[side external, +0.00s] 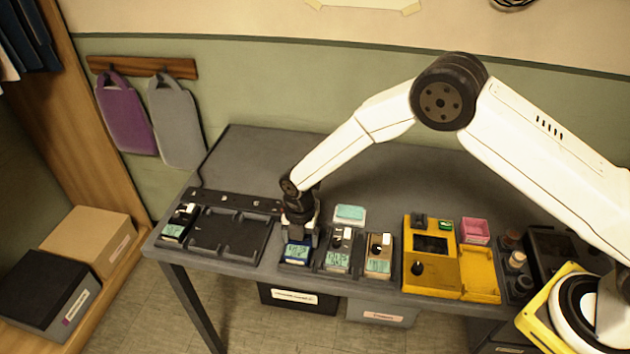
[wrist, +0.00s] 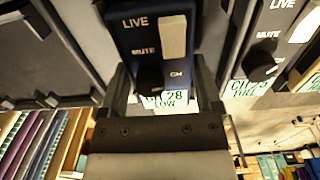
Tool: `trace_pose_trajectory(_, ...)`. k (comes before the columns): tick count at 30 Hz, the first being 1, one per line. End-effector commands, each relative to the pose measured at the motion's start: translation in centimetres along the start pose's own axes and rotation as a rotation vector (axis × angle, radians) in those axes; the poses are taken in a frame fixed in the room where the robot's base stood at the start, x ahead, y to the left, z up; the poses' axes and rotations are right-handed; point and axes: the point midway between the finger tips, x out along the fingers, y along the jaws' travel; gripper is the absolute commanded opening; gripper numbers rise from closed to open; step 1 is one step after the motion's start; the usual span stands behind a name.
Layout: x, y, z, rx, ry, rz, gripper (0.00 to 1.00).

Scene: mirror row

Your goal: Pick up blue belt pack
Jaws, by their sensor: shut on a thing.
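The blue belt pack (side external: 296,253) stands at the table's front edge, first in a row with a grey pack (side external: 338,252) and a tan pack (side external: 378,256). In the wrist view the blue belt pack (wrist: 142,42) shows LIVE, MUTE and CH markings, a pale switch, a dark knob and a screen reading 28 LOW. My gripper (side external: 299,234) points down over it. In the wrist view my gripper (wrist: 163,85) has one finger on each side of the pack and is shut on it. I cannot tell whether the pack is clear of the table.
A dark dock (side external: 230,236) with another pack (side external: 179,222) at its left end lies left of my gripper. A teal-topped block (side external: 350,215) stands behind the grey pack. A yellow unit (side external: 432,250) stands to the right. The table's back left is clear.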

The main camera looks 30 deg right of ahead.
Motion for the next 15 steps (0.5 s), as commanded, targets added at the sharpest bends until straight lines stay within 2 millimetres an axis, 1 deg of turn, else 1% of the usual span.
trace_pose_trajectory(7,-2.6,0.1,0.0,-0.001,0.000,0.004,0.13)
trace_pose_trajectory(11,-3.8,-0.8,-0.5,-0.001,0.001,0.002,0.13)
trace_pose_trajectory(15,-5.3,-2.0,-1.1,-0.001,0.000,0.003,0.13)
